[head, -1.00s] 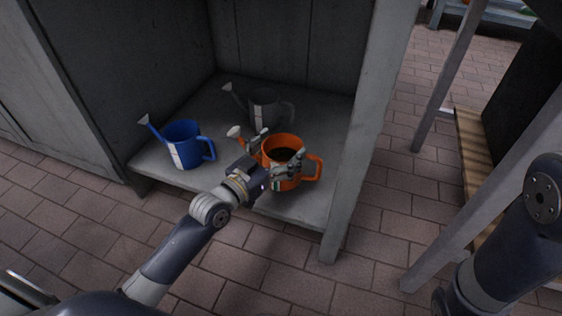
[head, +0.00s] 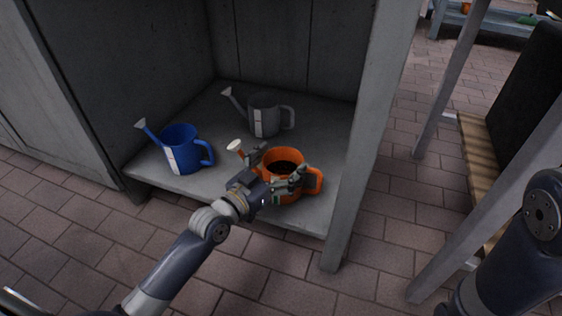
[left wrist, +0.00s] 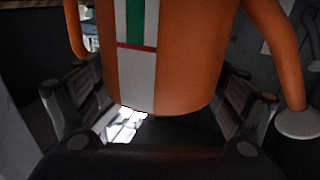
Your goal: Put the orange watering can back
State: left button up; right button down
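The orange watering can (head: 284,165) is upright at the front right of the grey cabinet's lower shelf (head: 215,185). Its spout points left and its handle right. My left gripper (head: 278,172) has one finger on each side of its body. In the left wrist view the orange can (left wrist: 185,60) fills the space between the fingers of my left gripper (left wrist: 165,95), which appear to press on its sides. I cannot tell whether its base touches the shelf. My right gripper is out of view.
A blue watering can (head: 182,150) stands at the shelf's front left, and a grey one (head: 264,115) behind the orange can. The cabinet's right post (head: 362,130) is close to the orange handle. A wooden bench (head: 478,150) stands at right.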

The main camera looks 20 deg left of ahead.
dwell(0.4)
pick_arm(q)
jog(key=p+v, duration=0.5)
jog(key=v, duration=0.7)
jog(key=shift+p, duration=0.35)
jog(key=shift+r, duration=0.2)
